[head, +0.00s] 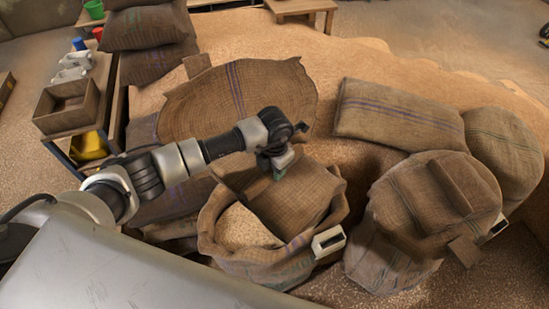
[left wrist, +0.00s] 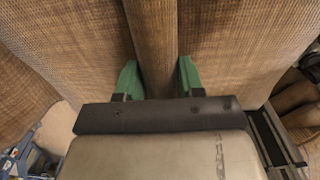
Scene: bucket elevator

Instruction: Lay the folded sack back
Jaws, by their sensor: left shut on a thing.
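A folded brown burlap sack (head: 300,205) lies over the right and back part of an open sack (head: 265,262) of pale grain. My left gripper (head: 282,172), with green fingers, is shut on a raised fold of the folded sack near its back edge. In the left wrist view the gripper (left wrist: 158,70) has one green finger on each side of the upright fold of the folded sack (left wrist: 153,40). Whether the sack touches the grain beneath is hidden. My right gripper is not in view.
Full sacks stand at right (head: 425,225), and a striped sack (head: 400,112) lies behind on the grain heap (head: 340,50). A large striped sack (head: 240,95) is behind my left arm. A shelf (head: 100,95) with a wooden box and stacked sacks (head: 150,35) are at left.

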